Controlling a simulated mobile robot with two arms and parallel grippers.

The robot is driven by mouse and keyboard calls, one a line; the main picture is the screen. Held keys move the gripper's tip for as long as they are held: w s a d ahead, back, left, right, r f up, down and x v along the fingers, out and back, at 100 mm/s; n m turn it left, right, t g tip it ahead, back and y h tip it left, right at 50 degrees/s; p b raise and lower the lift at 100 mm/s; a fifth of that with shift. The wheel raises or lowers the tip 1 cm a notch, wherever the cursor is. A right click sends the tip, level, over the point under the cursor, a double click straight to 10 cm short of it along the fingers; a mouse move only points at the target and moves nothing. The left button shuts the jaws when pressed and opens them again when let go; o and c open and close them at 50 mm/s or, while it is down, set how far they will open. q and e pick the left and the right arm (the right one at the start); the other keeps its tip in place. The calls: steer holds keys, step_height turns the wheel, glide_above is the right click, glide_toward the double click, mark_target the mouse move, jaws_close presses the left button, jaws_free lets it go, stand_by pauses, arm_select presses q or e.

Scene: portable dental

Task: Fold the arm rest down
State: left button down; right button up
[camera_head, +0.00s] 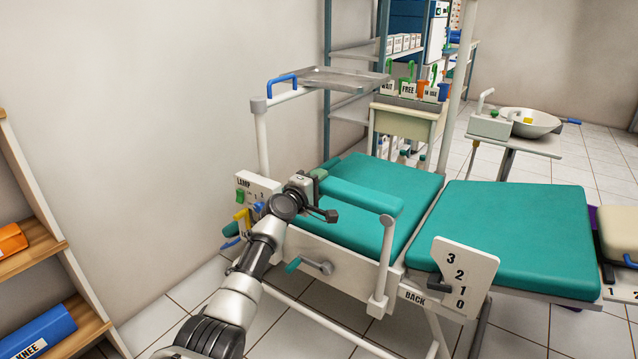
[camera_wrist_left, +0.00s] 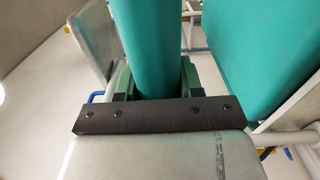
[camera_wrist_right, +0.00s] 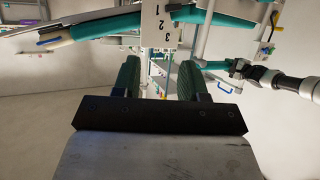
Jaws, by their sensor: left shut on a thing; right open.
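The teal arm rest (camera_head: 362,196) is a padded bar beside the near edge of the chair seat. Its right end meets a white post (camera_head: 383,262), and it lies about level, above the teal cushion. My left gripper (camera_head: 320,180) is shut on the arm rest's left end. In the left wrist view, the arm rest (camera_wrist_left: 150,45) runs between the green finger pads. My right gripper (camera_wrist_right: 160,82) is open and empty in the right wrist view, facing the chair from a distance. It is not in the head view.
A white LAMP panel (camera_head: 258,190) with coloured levers is left of my gripper. A numbered BACK plate (camera_head: 464,272) stands near the post. A metal tray (camera_head: 328,79) is behind. A wooden shelf (camera_head: 40,245) is at the left. Floor in front is clear.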

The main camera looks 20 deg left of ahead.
arm_select(q)
steer(key=shift+d+f, duration=0.15)
steer(key=shift+f, duration=0.2)
steer(key=c, duration=0.7)
jaws_free()
steer(key=shift+r, duration=0.1)
steer(key=shift+s, duration=0.15)
steer(key=s+p, duration=0.1)
steer(key=s, duration=0.2)
steer(key=s+a+p, duration=0.1)
steer(key=s+p, duration=0.1)
steer(key=s, duration=0.2)
steer(key=s+a+p, duration=0.1)
steer(key=s, duration=0.2)
steer(key=shift+s+a, duration=0.1)
steer(key=shift+s, duration=0.05)
arm_select(e)
steer(key=s+d+f+g+h, duration=0.1)
steer(key=s+d+f+g, duration=0.1)
steer(key=s+g, duration=0.3)
steer(key=s+d+f+g+h, duration=0.1)
steer(key=s+d+f+g, duration=0.1)
steer(key=s, duration=0.4)
steer(key=f+g, duration=0.1)
steer(key=g, duration=0.1)
steer(key=shift+s+d+f+m+g+h, duration=0.2)
steer(key=shift+m+g+h, duration=0.1)
steer(key=shift+g, duration=0.1)
